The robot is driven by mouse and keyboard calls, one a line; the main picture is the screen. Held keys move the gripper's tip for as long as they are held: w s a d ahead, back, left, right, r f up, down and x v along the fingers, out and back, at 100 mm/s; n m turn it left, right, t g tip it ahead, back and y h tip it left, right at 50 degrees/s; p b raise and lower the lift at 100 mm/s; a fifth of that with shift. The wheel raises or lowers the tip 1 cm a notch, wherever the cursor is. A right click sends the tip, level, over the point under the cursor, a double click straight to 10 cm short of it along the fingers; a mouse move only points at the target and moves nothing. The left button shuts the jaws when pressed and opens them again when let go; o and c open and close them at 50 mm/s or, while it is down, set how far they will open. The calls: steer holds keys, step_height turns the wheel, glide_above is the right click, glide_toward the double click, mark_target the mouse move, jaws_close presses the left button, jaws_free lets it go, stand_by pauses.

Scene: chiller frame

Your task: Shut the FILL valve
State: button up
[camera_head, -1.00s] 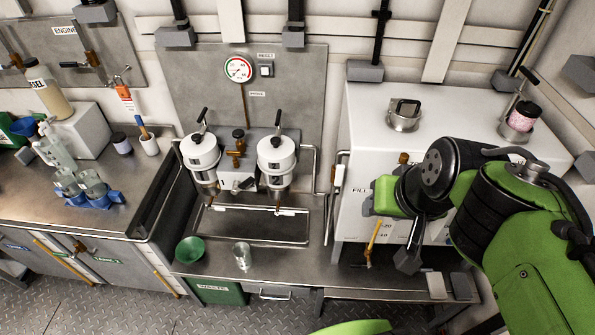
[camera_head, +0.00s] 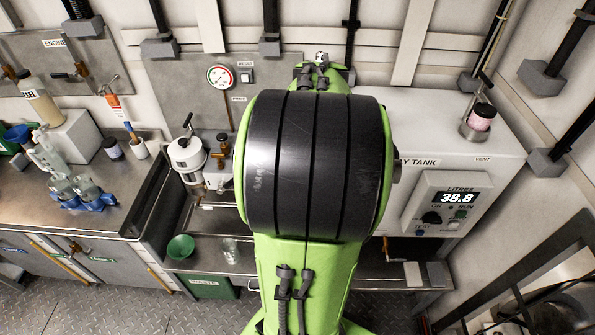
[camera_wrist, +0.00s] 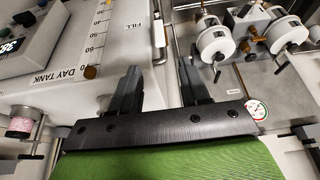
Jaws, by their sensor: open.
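My gripper (camera_wrist: 160,82) shows in the wrist view, its two dark fingers spread apart with nothing between them. A pipe (camera_wrist: 172,38) runs beside that edge. I cannot make out the FILL valve's handle or its position clearly. In the head view my arm covers the FILL side of the day tank (camera_head: 462,150), and my gripper is hidden there.
Two white filter housings (camera_wrist: 213,42) stand next to the tank; one (camera_head: 186,153) shows in the head view. A pressure gauge (camera_head: 219,77) is on the back panel. The tank's litre display (camera_head: 457,198) reads 38.8. A green funnel (camera_head: 181,247) and a glass (camera_head: 230,250) stand on the bench.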

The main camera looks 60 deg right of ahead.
steer(key=b+x, duration=0.3)
steer(key=x, duration=1.2)
jaws_close()
